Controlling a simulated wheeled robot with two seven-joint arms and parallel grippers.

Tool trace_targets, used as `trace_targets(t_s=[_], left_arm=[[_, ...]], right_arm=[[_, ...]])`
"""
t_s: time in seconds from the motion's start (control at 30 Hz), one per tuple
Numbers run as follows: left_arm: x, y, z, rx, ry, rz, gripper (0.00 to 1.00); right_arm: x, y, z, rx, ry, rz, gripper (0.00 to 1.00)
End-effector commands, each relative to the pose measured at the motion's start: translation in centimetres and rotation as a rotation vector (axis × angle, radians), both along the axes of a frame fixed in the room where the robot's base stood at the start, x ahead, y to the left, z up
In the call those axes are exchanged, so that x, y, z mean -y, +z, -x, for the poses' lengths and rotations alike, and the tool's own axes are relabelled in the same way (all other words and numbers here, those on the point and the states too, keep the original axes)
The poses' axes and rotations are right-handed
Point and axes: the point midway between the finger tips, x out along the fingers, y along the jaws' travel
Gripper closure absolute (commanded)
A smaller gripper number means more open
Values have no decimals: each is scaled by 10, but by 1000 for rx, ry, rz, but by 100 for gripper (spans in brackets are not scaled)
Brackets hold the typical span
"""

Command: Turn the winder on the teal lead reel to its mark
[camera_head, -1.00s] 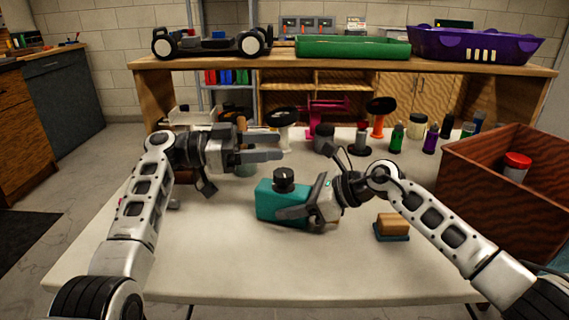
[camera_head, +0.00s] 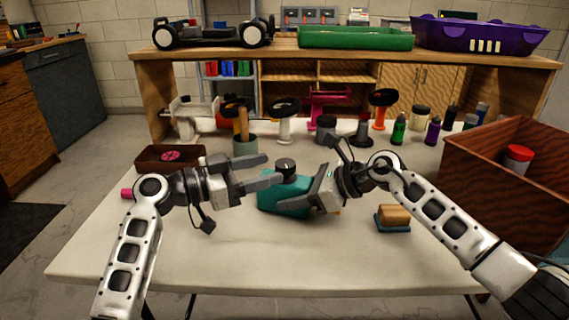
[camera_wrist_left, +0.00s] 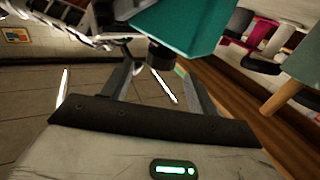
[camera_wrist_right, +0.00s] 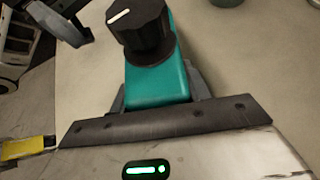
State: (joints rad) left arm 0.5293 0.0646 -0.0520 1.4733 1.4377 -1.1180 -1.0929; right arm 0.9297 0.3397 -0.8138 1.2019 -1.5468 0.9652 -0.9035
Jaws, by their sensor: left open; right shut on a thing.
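The teal lead reel (camera_head: 282,194) is a boxy body with a black round winder (camera_head: 285,165) on top. My right gripper (camera_head: 312,196) is shut on the reel's body from the right. In the right wrist view the teal body (camera_wrist_right: 157,86) sits between the fingers, and the winder (camera_wrist_right: 140,30) shows a white line on its top. My left gripper (camera_head: 275,168) is open, its fingers pointing right at the winder's left side. In the left wrist view the dark winder (camera_wrist_left: 160,57) shows near the fingertips; contact cannot be told. The reel's mark cannot be made out.
A wooden block on a blue base (camera_head: 394,218) lies right of the reel. A red-brown open crate (camera_head: 490,190) stands at the right. A dark brown box (camera_head: 170,159), a cup (camera_head: 245,146) and several bottles stand behind. The table front is clear.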

Motion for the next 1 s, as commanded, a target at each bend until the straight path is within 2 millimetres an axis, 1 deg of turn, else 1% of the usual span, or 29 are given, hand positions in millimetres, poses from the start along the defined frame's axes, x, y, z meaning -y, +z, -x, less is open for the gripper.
trace_targets(t_s=[0.03,0.1,0.2,0.3,0.43,0.67,0.7,0.77,0.8,0.83,0.87,1.0], left_arm=[[10,1,-5,0,-2,4,41],[21,0,-10,0,-2,1,41],[33,0,-16,0,-1,1,41],[41,0,-20,-1,-1,0,41],[45,0,-22,2,0,-1,41],[46,0,-22,0,0,-1,41],[46,-1,-22,0,0,-1,47],[46,-1,-22,0,0,-1,64],[46,-1,-22,0,0,-1,75],[46,-1,-22,0,0,-1,83],[46,-1,-22,0,0,-1,86],[46,-1,-22,0,-2,-1,86]], right_arm=[[1,-5,1,-8,-1,7,73],[1,-5,1,-8,-1,8,73],[1,-5,1,-8,-1,8,73],[1,-6,1,-8,-1,8,73],[1,-6,1,-9,0,8,73],[1,-6,1,-9,0,8,73],[1,-6,1,-9,0,8,73],[1,-6,1,-9,0,8,73],[1,-6,1,-9,0,8,73],[1,-6,1,-9,0,8,73],[1,-6,1,-9,0,8,73],[1,-6,1,-9,0,8,73]])
